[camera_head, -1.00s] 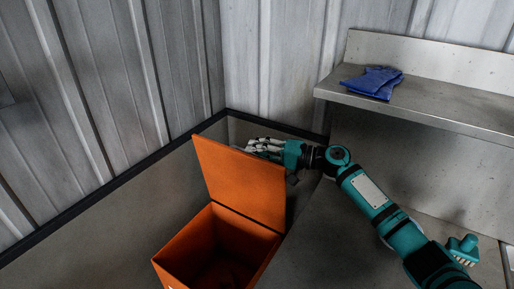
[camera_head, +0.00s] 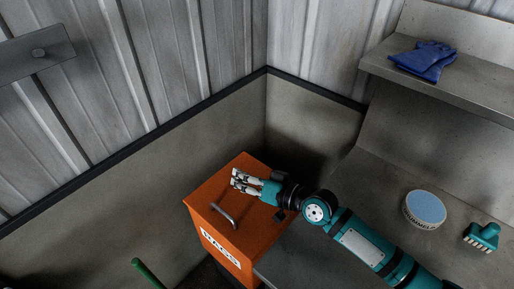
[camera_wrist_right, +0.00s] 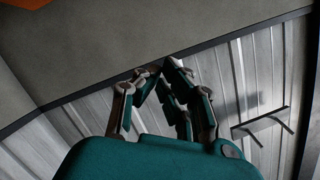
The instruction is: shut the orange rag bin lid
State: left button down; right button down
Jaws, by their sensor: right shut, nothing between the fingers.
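The orange rag bin (camera_head: 222,250) stands on the floor in the corner, with a white label on its front. Its lid (camera_head: 255,225) lies flat over the top and looks shut, with a grey handle (camera_head: 224,216) near the front edge. My right gripper (camera_head: 236,181) is shut and empty, over the rear part of the lid. I cannot tell whether it touches the lid. In the right wrist view its fingers (camera_wrist_right: 158,70) point at the wall, and a bit of orange shows at the top left. My left gripper is not in view.
A steel bench (camera_head: 350,220) runs along the right, bearing a round blue-topped container (camera_head: 425,210) and a teal brush (camera_head: 483,237). Blue gloves (camera_head: 424,61) lie on the raised shelf. A green handle (camera_head: 148,272) shows at the bottom. Walls close in behind the bin.

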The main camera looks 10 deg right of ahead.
jog(key=s+a+f, duration=0.1)
jog(key=f, duration=0.1)
jog(key=s+a+f+n, duration=0.1)
jog(key=f, duration=0.1)
jog(key=s+a+f+n+h, duration=0.1)
jog(key=f, duration=0.1)
jog(key=shift+a+f, duration=0.25)
jog(key=shift+a, duration=0.15)
notch_tip(320, 180, up, 10)
dwell(0.6)
